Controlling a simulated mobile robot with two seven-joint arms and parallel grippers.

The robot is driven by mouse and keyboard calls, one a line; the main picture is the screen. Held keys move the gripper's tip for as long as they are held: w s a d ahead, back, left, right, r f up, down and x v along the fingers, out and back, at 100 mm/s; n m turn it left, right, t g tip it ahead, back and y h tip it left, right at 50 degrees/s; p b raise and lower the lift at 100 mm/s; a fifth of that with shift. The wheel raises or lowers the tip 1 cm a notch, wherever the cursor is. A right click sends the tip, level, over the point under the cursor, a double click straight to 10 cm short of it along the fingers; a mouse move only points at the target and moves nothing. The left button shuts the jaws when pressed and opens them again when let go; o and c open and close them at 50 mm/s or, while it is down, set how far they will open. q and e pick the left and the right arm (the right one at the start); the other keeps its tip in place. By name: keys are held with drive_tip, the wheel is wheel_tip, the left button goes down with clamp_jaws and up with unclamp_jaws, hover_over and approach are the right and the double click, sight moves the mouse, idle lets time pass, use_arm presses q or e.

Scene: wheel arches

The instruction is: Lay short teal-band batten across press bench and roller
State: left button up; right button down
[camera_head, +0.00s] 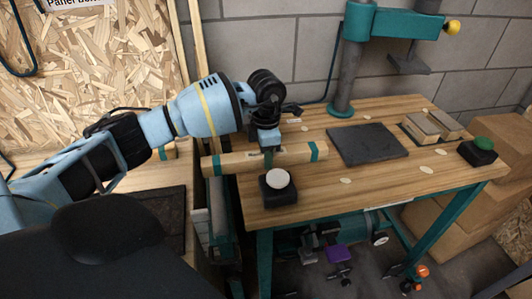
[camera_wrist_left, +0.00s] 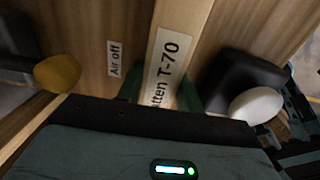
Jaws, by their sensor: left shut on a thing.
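In the wrist view the batten (camera_wrist_left: 166,62) carries a "T-70" label. My left gripper (camera_head: 268,148) is shut on it near its middle. The batten's right part is over the left side of the press bench (camera_head: 350,190), and its left end reaches past the bench's edge. I cannot tell whether it touches the bench top. My right gripper is not in view.
A black box with a white button (camera_head: 278,187) stands just in front of the batten. A dark plate (camera_head: 367,144), wooden blocks (camera_head: 432,125) and a green-button box (camera_head: 480,151) are farther right.

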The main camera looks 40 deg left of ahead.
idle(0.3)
use_arm(q)
drive_tip(key=o, duration=1.2)
drive_tip(key=shift+f, duration=0.1)
drive_tip(key=shift+r, duration=3.95)
